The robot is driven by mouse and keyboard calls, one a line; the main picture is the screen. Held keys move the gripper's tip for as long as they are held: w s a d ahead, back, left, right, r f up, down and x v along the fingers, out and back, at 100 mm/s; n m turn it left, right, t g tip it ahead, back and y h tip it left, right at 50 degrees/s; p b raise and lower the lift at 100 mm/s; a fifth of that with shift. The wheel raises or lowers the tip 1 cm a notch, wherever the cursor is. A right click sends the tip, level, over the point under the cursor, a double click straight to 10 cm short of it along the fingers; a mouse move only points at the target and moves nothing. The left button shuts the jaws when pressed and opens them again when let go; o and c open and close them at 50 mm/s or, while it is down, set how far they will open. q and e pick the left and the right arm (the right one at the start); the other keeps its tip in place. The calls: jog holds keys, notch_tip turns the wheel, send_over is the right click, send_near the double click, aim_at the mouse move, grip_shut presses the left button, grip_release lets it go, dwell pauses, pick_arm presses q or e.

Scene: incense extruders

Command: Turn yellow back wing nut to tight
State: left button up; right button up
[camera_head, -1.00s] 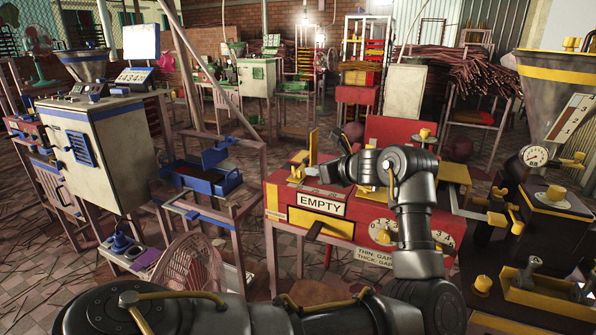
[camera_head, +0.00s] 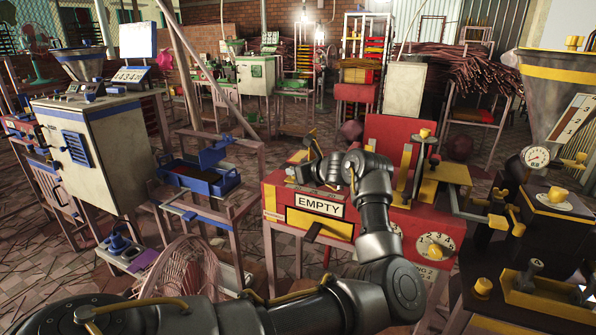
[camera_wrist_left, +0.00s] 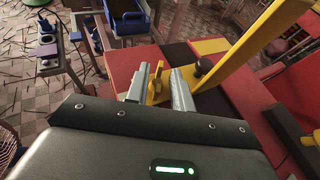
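In the left wrist view a small yellow wing nut (camera_wrist_left: 155,87) stands on the dark and red top of a machine. My left gripper (camera_wrist_left: 160,88) is open, with one finger on each side of the wing nut and visible gaps between; contact cannot be made out. In the head view my left gripper (camera_head: 318,168) hovers over the back left of the red machine (camera_head: 282,192) marked EMPTY. The wing nut is hidden or too small to identify there. My right gripper is not in view.
A slanted yellow bar (camera_wrist_left: 255,45) and a black knob (camera_wrist_left: 203,66) stand close to the right finger. A blue tray (camera_head: 205,180) on a stand is left of the machine. A dark machine with a yellow-banded hopper (camera_head: 560,80) stands at the right.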

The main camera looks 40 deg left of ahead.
pick_arm(q)
grip_shut()
jog(key=shift+d, duration=0.1)
